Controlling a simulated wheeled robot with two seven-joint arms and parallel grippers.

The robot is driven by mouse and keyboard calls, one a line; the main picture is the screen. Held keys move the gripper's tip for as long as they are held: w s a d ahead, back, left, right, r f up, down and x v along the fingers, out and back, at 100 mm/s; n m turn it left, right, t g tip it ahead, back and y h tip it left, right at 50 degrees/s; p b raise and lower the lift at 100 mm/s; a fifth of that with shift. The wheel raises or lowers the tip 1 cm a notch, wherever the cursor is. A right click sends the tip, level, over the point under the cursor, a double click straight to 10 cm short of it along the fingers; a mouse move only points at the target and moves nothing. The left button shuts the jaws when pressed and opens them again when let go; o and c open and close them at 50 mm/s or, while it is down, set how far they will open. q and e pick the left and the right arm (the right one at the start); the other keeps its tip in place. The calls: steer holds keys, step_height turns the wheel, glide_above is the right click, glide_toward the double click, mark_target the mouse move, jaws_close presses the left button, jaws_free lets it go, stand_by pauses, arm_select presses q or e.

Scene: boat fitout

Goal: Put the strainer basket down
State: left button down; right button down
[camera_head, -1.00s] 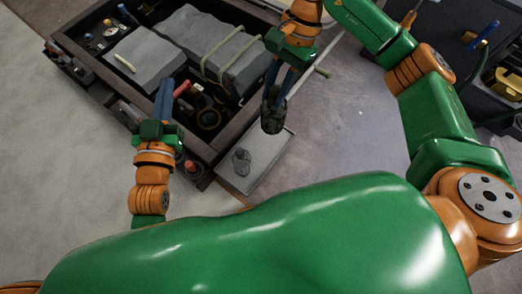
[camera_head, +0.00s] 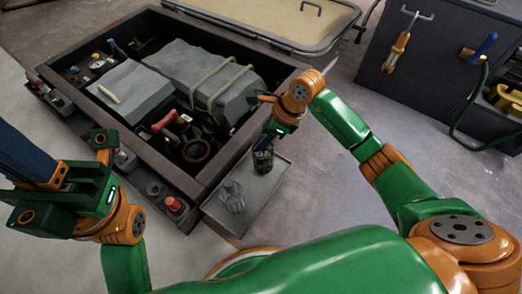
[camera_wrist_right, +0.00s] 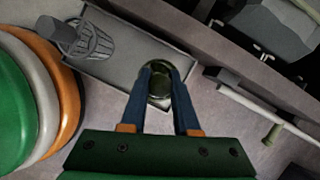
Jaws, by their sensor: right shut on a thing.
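A grey ribbed cup-like part (camera_head: 232,197) lies in the near part of the tray and also shows in the right wrist view (camera_wrist_right: 90,42). My left gripper (camera_head: 30,165) is at the left edge; its fingertips are cut off.
A dark-walled open compartment (camera_head: 195,185) with grey blocks, hoses and fittings lies left of the tray. A red-topped part (camera_head: 173,204) stands near its front corner. A dark cabinet (camera_head: 430,70) with hanging tools is at the back right.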

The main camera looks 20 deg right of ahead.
steer(key=shift+f, duration=0.75)
steer(key=shift+r, duration=0.15)
steer(key=c, duration=0.7)
jaws_free()
steer(key=shift+o, duration=0.2)
